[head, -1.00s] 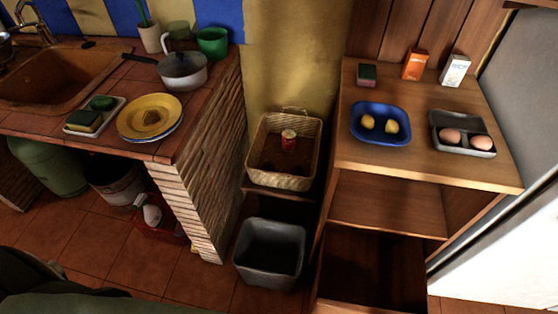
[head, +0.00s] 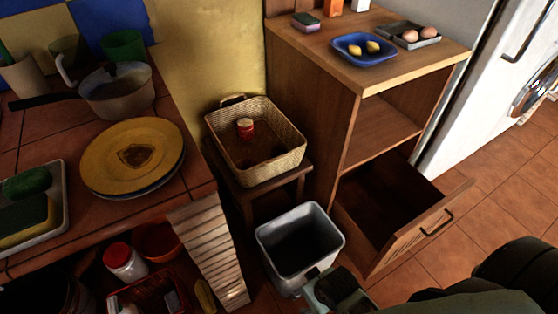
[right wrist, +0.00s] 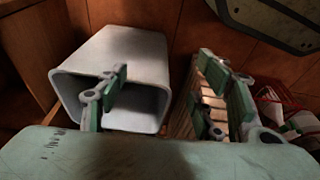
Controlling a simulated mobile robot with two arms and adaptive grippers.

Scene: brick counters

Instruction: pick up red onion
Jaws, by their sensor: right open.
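I cannot make out a red onion for certain in any view. My right gripper (head: 325,282) is at the bottom of the head view, at the front edge of the grey bin, below and in front of the basket. In the right wrist view its fingers (right wrist: 165,95) are spread wide with nothing between them. My left gripper is not in view.
The grey bin (head: 278,258) stands open on the floor. A wooden cabinet (head: 310,110) has its lower drawer (head: 408,238) pulled out to the right. A tiled counter (head: 45,118) with a yellow plate (head: 105,177) and a pot (head: 118,95) is at the left. Tiled floor is free at the right.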

